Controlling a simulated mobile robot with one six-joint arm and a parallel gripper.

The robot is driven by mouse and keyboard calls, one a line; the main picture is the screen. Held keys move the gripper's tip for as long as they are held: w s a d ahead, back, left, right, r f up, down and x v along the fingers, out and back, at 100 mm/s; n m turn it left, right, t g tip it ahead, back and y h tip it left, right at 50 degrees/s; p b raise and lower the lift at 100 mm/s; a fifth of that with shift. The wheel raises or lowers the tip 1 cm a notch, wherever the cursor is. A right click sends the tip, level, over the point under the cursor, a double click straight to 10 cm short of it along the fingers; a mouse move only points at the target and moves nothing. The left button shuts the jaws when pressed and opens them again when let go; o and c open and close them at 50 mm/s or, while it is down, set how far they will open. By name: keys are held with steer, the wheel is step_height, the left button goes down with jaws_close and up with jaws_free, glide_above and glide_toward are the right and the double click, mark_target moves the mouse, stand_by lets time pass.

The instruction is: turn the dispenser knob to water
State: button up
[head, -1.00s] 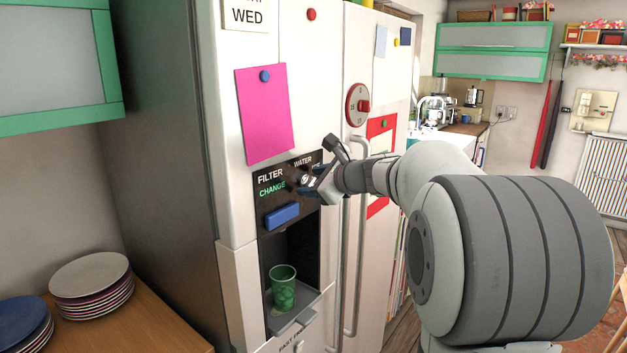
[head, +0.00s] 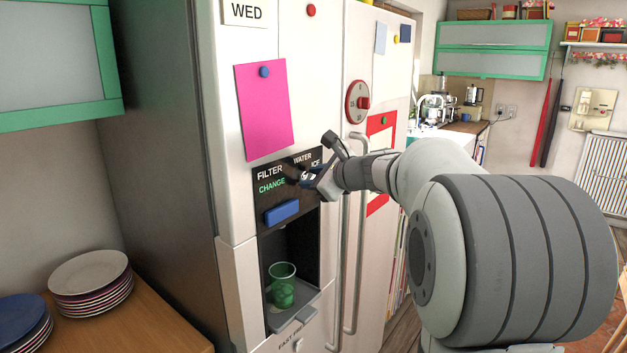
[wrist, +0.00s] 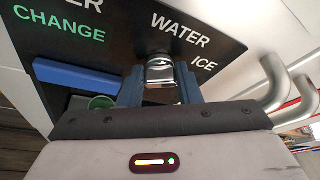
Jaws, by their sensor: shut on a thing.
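The dispenser knob (wrist: 160,70) is a small shiny metal knob on the black dispenser panel (head: 268,172) of the fridge. In the wrist view it sits between the WATER and ICE labels, just below WATER. My gripper (head: 308,178) is at the panel, and it also shows in the wrist view (wrist: 160,86). Its blue-grey fingers are shut on the knob from both sides. In the head view the gripper mostly hides the knob. The exact way the knob points is hard to tell.
A blue bar (head: 282,212) lies below the CHANGE label. A green cup (head: 282,286) stands on the dispenser tray (head: 302,312). Long door handles (head: 358,240) run just right of the gripper. Stacked plates (head: 92,272) stand on a wooden counter at left.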

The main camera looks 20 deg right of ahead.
steer(key=n+t+b, duration=0.1)
steer(key=n+b, duration=0.2)
steer(key=b, duration=0.6)
steer(key=f+n+t+h+b, duration=0.1)
steer(key=n+t+b, duration=0.1)
steer(key=b, duration=0.6)
steer(key=n+t+b, duration=0.1)
steer(key=n+b, duration=0.3)
steer(key=b, duration=0.5)
steer(key=shift+s+a+f+b, duration=0.15)
steer(key=shift+a+f+b, duration=0.1)
steer(key=shift+b, duration=0.05)
steer(key=shift+r+n, duration=0.15)
steer(key=shift+n, duration=0.15)
steer(key=o, duration=1)
steer(key=b+v, duration=0.1)
steer(key=v, duration=0.7)
steer(key=shift+a, duration=0.1)
